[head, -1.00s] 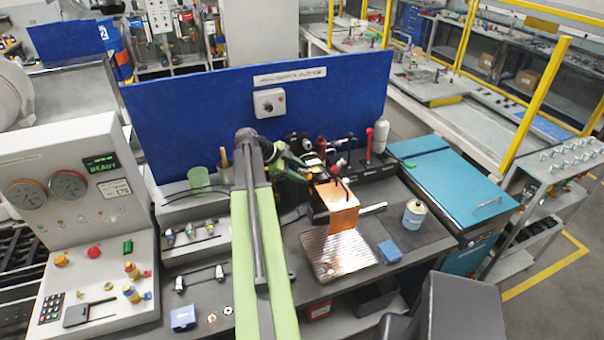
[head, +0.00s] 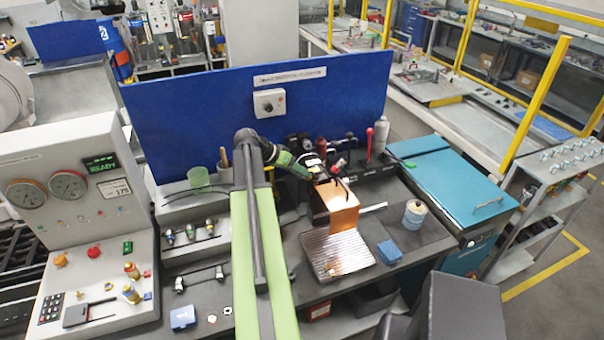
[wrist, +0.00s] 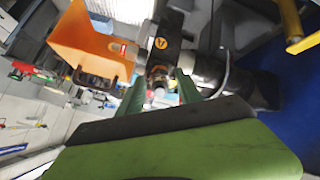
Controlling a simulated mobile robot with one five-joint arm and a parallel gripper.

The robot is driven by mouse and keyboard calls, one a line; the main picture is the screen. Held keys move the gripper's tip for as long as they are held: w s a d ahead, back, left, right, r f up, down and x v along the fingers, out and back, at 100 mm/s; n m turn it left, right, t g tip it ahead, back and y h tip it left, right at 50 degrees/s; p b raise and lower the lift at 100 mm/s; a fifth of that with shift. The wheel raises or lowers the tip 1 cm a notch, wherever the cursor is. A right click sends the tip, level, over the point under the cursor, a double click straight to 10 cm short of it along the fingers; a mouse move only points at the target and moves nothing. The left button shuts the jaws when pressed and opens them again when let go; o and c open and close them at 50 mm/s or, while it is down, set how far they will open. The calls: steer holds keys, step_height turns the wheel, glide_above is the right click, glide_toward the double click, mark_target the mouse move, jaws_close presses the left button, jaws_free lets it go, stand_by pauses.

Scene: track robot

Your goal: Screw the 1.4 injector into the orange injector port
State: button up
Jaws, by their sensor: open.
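My gripper (wrist: 161,86) shows in the wrist view with its two green fingers apart. A small metallic fitting with a pale round end (wrist: 158,84) sits between the fingers; I cannot tell whether it is the 1.4 injector or part of the port. Just beyond it is a dark block with an orange mark (wrist: 160,43). In the head view my arm reaches to the fixture beside the orange guard (head: 341,204), and the fingertips are too small to make out. Several injector-like parts (head: 191,231) stand on a small rack left of my arm; their labels are unreadable.
A ribbed metal tray (head: 338,255) lies in front of the orange guard. A blue panel (head: 200,120) closes off the back. A control console (head: 75,220) stands at left.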

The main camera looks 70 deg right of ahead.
steer(key=n, duration=1.2)
jaws_close()
stand_by(0.3)
